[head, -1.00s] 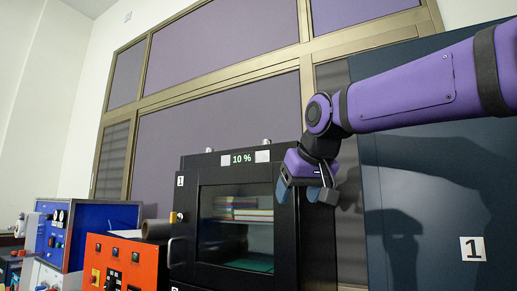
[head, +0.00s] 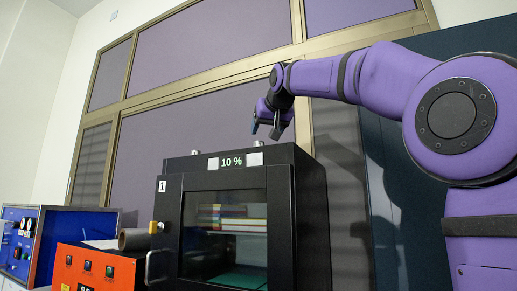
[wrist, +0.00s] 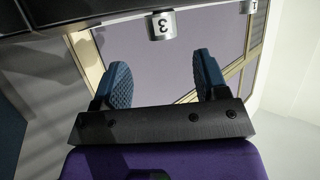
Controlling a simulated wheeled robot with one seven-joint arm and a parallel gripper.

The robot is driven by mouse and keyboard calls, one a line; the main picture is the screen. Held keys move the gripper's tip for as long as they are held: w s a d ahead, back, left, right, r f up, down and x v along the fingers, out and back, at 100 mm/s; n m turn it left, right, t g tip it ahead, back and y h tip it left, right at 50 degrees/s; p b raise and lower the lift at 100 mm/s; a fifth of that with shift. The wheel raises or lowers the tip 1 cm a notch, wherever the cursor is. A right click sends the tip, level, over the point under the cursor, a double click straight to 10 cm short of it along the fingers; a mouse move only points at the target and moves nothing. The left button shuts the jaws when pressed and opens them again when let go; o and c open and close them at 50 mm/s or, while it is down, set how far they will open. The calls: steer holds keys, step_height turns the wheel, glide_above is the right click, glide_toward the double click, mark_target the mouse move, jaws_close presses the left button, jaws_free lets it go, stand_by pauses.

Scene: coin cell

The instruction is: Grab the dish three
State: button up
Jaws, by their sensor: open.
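Dish three is a small metallic cylinder (wrist: 162,25) with a black "3", upside down at the top of the wrist view. A similar dish marked "1" (wrist: 249,6) is cut off at the top right. In the head view, two small metallic cylinders stand on the black cabinet, one at the right (head: 258,143) and one at the left (head: 195,152); their labels are unreadable there. My gripper (head: 264,131) is open, fingers down, just above the right cylinder. In the wrist view, dish three lies beyond and between the blue fingertips (wrist: 161,66), apart from them.
The black cabinet (head: 172,220) has a glass door, a "10 %" display and a "1" label. An orange control box (head: 85,268), a dark roll (head: 133,239) and a blue instrument box (head: 85,230) stand at its left. A purple-panelled window frame (head: 200,120) is behind.

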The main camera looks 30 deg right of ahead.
mark_target(259, 142)
steer(key=shift+x, duration=3.45)
steer(key=shift+a, duration=0.15)
steer(key=c, duration=1)
steer(key=shift+r, duration=0.15)
